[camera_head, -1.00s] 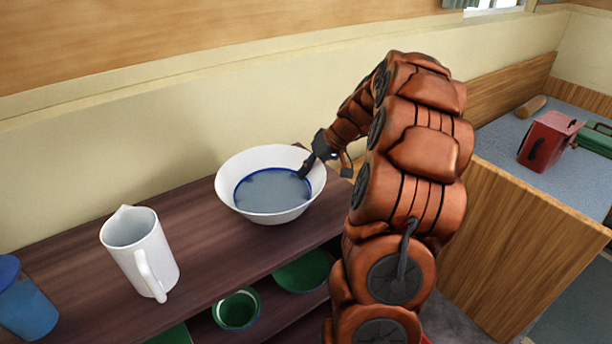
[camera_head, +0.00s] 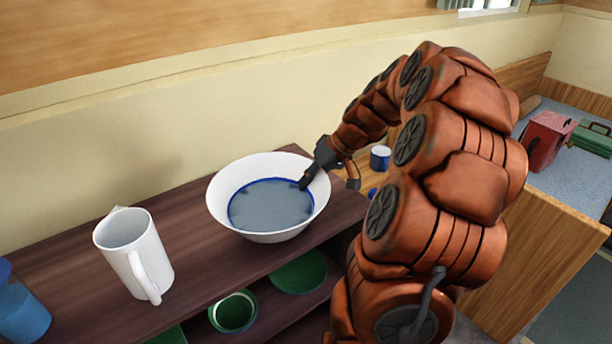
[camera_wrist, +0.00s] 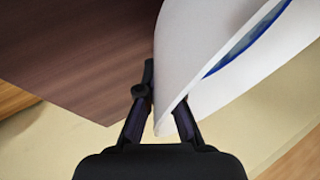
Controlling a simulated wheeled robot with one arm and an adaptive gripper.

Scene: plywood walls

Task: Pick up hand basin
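The hand basin (camera_head: 226,193) is a wide white bowl with a blue ring and grey-blue inside. It stands upright on the dark wooden shelf top (camera_head: 190,272). My gripper (camera_head: 330,181) is at the basin's right rim. Its fingers are spread, one over the inside of the basin and one outside. In the wrist view the basin's white wall (camera_wrist: 190,50) comes down between the open fingers (camera_wrist: 162,100), and the wall partly hides the right finger. Whether either finger touches the wall, I cannot tell.
A white jug (camera_head: 148,262) and a blue cup (camera_head: 22,312) stand left of the basin. Green bowls (camera_head: 300,273) sit on the lower shelf. A small blue-and-white mug (camera_head: 380,158) shows behind my arm. A red box (camera_head: 546,140) is on the right counter. The wall is close behind.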

